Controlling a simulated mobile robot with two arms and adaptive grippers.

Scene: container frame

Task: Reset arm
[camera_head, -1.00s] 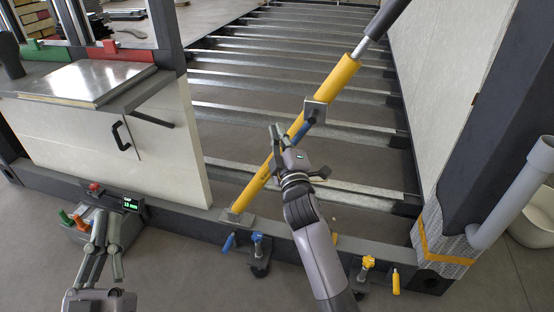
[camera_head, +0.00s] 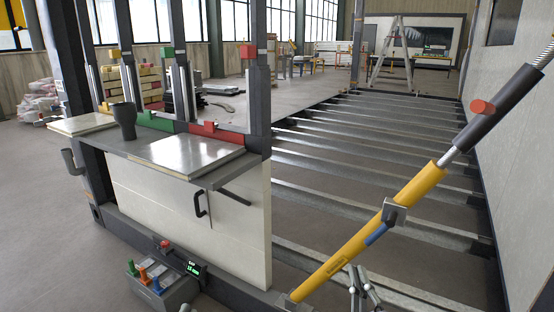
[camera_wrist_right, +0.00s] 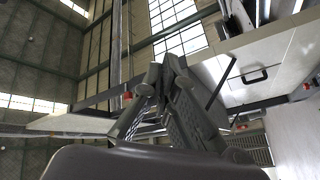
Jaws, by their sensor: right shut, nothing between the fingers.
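My right gripper (camera_head: 360,282) shows at the bottom edge of the head view, fingers pointing up, just right of the lower part of a yellow diagonal brace (camera_head: 372,232). In the right wrist view the right gripper (camera_wrist_right: 168,72) has its fingertips together with nothing held between them. The wrist camera looks up toward the windows and roof. Only a small grey tip of my left gripper (camera_head: 186,307) seems to show at the bottom edge, beside the control box; its jaws cannot be made out.
A cabinet (camera_head: 190,195) with metal plates and a dark cup (camera_head: 124,120) on top stands at left. A control box (camera_head: 165,290) with coloured levers is below it. Metal floor beams (camera_head: 385,150) fill the frame behind. A stepladder (camera_head: 392,55) stands far back.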

